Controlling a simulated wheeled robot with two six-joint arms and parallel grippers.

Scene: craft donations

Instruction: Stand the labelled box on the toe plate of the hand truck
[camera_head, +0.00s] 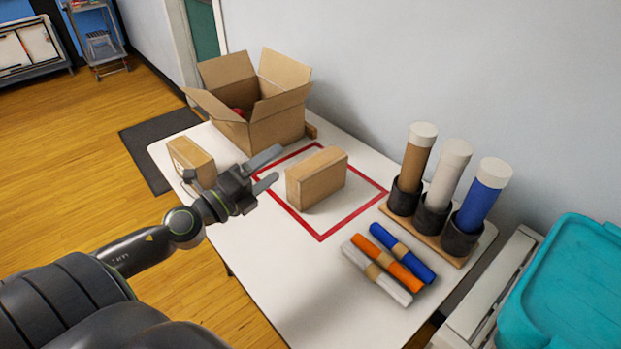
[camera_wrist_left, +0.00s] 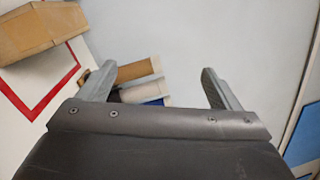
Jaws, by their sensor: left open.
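A closed cardboard box (camera_head: 317,178) stands inside a red taped square (camera_head: 302,225) on the white table. It also shows at the upper left of the left wrist view (camera_wrist_left: 45,27). A smaller cardboard box (camera_head: 192,158) stands near the table's left edge, partly behind my left gripper's wrist. I cannot make out clearly which one bears the label. My left gripper (camera_head: 275,166) is open and empty, just left of the box in the square and apart from it. Its two fingers also show in the left wrist view (camera_wrist_left: 159,70). I see no clear hand truck. My right gripper is out of view.
An open carton (camera_head: 265,120) stands at the table's back left. Several capped tubes stand in dark holders (camera_head: 430,218) at right, with banded rolls (camera_head: 390,265) in front. A teal bin (camera_head: 565,290) is beyond the table.

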